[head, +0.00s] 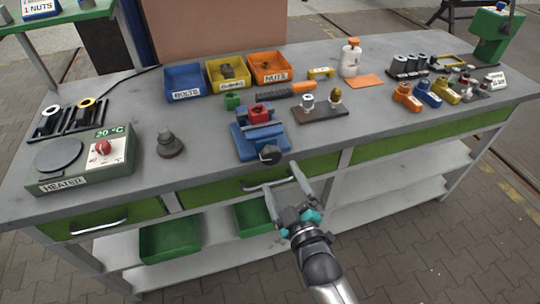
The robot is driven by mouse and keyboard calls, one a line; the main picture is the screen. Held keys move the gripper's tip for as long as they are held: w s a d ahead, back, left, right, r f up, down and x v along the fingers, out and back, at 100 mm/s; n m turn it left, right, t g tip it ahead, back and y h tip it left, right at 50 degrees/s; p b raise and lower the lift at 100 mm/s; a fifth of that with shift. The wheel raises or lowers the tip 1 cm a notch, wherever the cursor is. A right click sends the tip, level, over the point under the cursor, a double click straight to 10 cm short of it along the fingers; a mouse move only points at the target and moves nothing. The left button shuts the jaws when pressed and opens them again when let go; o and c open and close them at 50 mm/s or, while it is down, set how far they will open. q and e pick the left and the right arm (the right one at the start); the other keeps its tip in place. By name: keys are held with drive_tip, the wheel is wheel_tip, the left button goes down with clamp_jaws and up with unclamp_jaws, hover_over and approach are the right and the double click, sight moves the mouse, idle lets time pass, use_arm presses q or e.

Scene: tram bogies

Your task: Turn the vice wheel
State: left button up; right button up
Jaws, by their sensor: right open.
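The blue vice (260,138) stands near the front edge of the grey workbench, with a red part (259,113) at its jaws. Its dark wheel (270,155) faces the front of the bench. My right gripper (283,188) is open and empty, in front of the bench edge and just below the wheel in the picture. Its fingers are apart and point up toward the vice. I cannot see contact with the wheel. My left gripper is not in the head view.
The workbench (205,150) has a heater (85,160) at left and blue (184,81), yellow (228,73) and orange (269,67) bins behind. A dark board with fittings (320,112) lies right of the vice. A drawer handle (268,185) is close to my right gripper.

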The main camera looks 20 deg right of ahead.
sight(271, 158)
drive_tip(key=w+b, duration=0.1)
drive_tip(key=w, duration=0.7)
drive_tip(key=shift+w+a, duration=0.15)
drive_tip(key=shift+w, duration=0.25)
drive_tip(key=c, duration=1.4)
